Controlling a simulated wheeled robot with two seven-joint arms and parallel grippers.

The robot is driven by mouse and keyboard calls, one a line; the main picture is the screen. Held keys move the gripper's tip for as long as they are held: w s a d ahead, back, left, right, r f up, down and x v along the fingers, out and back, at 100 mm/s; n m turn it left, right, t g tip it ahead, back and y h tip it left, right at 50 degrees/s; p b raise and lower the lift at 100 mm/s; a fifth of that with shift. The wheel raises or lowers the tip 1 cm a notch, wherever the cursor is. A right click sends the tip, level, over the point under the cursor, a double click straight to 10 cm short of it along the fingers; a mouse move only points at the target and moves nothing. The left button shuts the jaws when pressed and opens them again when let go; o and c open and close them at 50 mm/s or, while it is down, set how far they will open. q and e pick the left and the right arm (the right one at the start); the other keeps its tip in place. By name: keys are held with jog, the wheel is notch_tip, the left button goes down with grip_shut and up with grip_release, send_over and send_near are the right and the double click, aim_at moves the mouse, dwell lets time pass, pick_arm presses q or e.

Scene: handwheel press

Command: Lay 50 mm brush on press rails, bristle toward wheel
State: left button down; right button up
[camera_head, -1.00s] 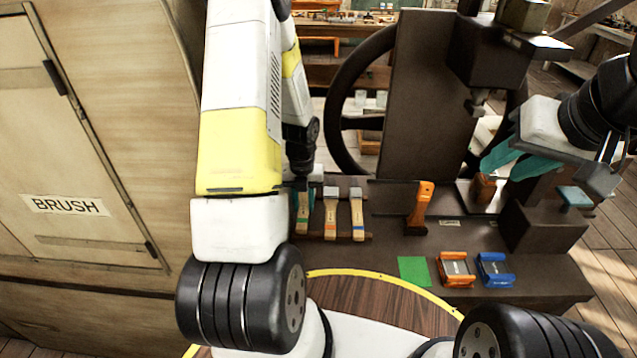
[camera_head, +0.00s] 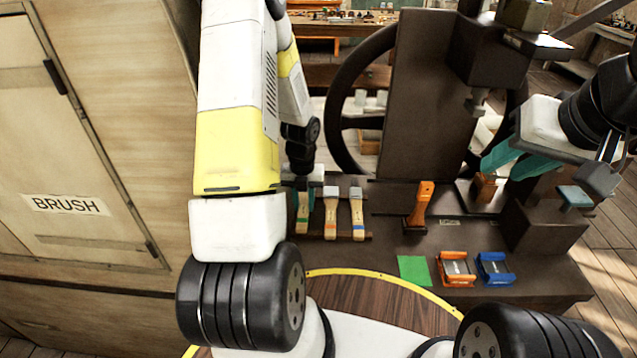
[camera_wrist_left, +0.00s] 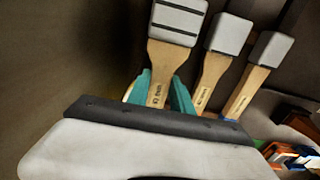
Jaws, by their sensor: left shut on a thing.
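Three wooden-handled brushes lie side by side on a dark rack: one with a green band (camera_head: 302,213), one with an orange band (camera_head: 331,218) and one with a blue band (camera_head: 357,218). In the left wrist view, my left gripper (camera_wrist_left: 163,95) has its teal fingers on both sides of the widest brush's handle (camera_wrist_left: 162,70), shut on it. That is the green-banded brush; its size print is too small to read surely. The press (camera_head: 430,95) stands right of the brushes, its large handwheel (camera_head: 340,125) behind it. My right gripper (camera_head: 515,163) is at the right, its teal fingers apart.
An orange-handled tool (camera_head: 420,207) stands upright on the bench (camera_head: 360,265). A green square (camera_head: 414,270), an orange block (camera_head: 457,269) and a blue block (camera_head: 494,269) lie near the front edge.

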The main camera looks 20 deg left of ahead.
pick_arm(q)
jog(key=shift+f, duration=1.05)
dwell(0.4)
jog(key=c, duration=1.1)
grip_release()
jog(key=shift+o, duration=0.2)
